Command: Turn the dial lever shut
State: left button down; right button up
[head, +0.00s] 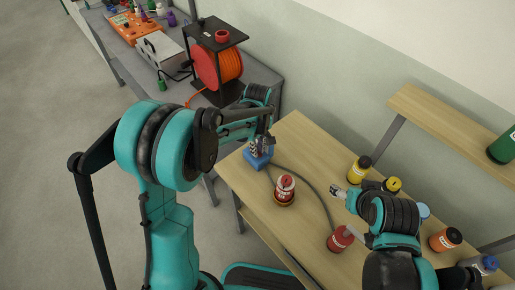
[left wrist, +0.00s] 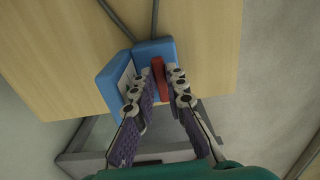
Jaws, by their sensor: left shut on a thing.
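A blue box (head: 258,160) sits at the left end of the wooden table, with a cable running from it. In the left wrist view the blue box (left wrist: 119,83) shows a pale face and a red lever (left wrist: 159,77) standing up on it. My left gripper (left wrist: 165,84) is shut on the red lever, with a finger on each side of it. In the head view my left gripper (head: 262,144) hides the lever. My right gripper (head: 343,191) hangs over the table's middle, apart from the box; its finger opening is too small to judge.
A red and white canister (head: 284,189) stands close to the box, and a red jar (head: 340,240) stands nearer the front. Several coloured jars line the table's right side below a wooden shelf (head: 450,125). An orange cable reel (head: 220,65) stands on a grey bench behind.

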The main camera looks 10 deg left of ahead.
pick_arm(q)
jog(key=c, duration=1.5)
grip_release()
jog(key=shift+c, duration=0.2)
